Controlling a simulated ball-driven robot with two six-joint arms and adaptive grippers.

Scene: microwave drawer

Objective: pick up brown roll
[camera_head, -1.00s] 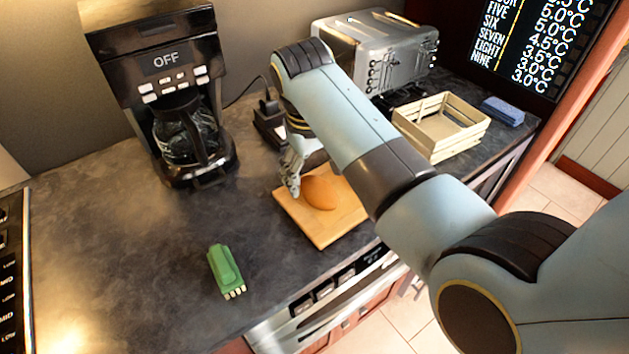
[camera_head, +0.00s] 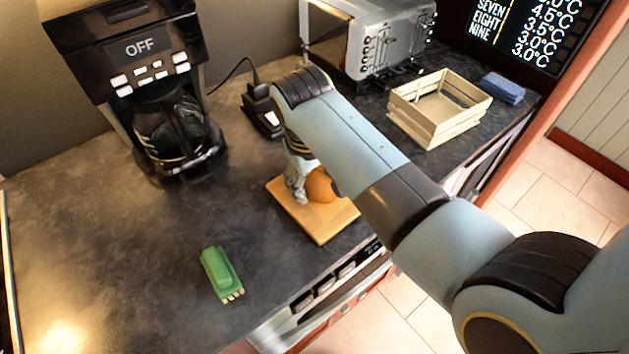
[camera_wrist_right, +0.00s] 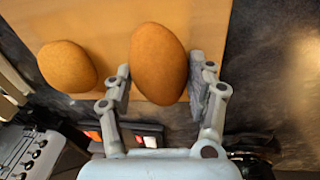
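Two brown rolls lie on a light wooden board (camera_head: 318,225). In the right wrist view, one brown roll (camera_wrist_right: 158,62) is between the fingers of my right gripper (camera_wrist_right: 161,72), and the other brown roll (camera_wrist_right: 67,66) lies to its left. The fingers are spread on either side of the nearer roll, close to its sides; I cannot tell whether they touch it. In the head view, one brown roll (camera_head: 320,186) shows just right of my right gripper (camera_head: 299,190), partly covered by my arm. My left gripper is in neither view.
A coffee maker (camera_head: 130,60) stands at the back left and a toaster (camera_head: 400,40) at the back right. A wooden crate (camera_head: 440,128) and blue sponge (camera_head: 503,88) lie right. A green object (camera_head: 220,273) lies in front. The left counter is clear.

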